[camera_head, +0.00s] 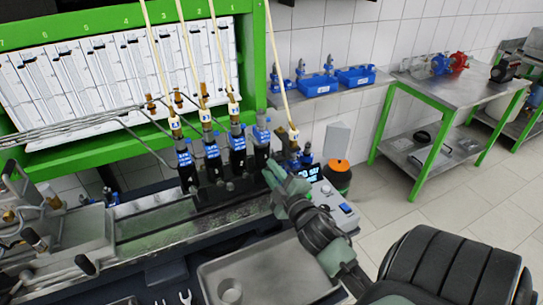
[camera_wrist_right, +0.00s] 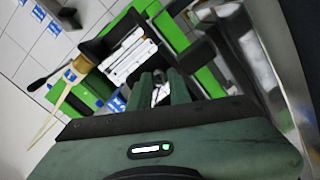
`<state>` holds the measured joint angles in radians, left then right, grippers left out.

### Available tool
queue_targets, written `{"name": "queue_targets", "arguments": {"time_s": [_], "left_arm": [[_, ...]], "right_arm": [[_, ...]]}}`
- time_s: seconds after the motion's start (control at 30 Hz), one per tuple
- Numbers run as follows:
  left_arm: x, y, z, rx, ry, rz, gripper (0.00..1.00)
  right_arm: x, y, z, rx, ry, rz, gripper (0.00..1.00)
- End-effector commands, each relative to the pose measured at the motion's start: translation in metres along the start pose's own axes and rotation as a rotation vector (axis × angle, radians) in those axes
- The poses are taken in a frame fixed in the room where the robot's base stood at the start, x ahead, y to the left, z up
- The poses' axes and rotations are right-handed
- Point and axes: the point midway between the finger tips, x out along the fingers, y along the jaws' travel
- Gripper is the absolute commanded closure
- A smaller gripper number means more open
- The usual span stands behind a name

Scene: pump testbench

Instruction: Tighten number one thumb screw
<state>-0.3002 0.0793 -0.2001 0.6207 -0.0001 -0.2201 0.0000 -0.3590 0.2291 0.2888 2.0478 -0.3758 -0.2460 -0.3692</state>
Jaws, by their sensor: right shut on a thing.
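My right gripper (camera_head: 270,172) reaches up from the lower right in the head view. Its fingertips are at the rightmost dark injector holder (camera_head: 262,152), under the number 1 column. In the right wrist view its two green-grey fingers (camera_wrist_right: 164,84) are close together, with a small silvery piece between them. The gripper is shut on this piece, which looks like the number one thumb screw (camera_wrist_right: 160,93). The screw is mostly hidden by the fingers, and I cannot tell how far it is turned. My left gripper is not in view.
Several blue-labelled injectors (camera_head: 212,150) stand in a row left of the gripper, with hoses above. A green frame (camera_head: 258,60) rises behind. A grey tray (camera_head: 265,275) with a cup lies in front. A black-and-orange container (camera_head: 337,178) stands to the right.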

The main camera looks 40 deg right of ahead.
Motion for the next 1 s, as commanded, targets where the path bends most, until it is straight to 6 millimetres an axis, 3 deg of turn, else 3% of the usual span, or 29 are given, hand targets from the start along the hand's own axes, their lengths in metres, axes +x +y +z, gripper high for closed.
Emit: {"name": "queue_targets", "arguments": {"time_s": [0.33,0.9,0.93,1.0], "left_arm": [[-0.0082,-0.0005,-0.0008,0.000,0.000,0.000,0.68],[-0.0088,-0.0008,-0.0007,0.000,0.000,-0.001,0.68],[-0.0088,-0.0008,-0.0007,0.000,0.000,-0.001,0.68],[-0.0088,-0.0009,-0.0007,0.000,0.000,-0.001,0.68]], "right_arm": [[-0.0002,-0.0005,0.0012,0.146,-0.001,-0.002,1.00],[-0.0003,-0.0017,0.0017,0.173,-0.001,-0.004,1.00],[-0.0003,-0.0017,0.0017,0.172,-0.001,-0.004,0.73],[-0.0003,-0.0016,0.0015,0.172,0.000,-0.004,0.59]]}}
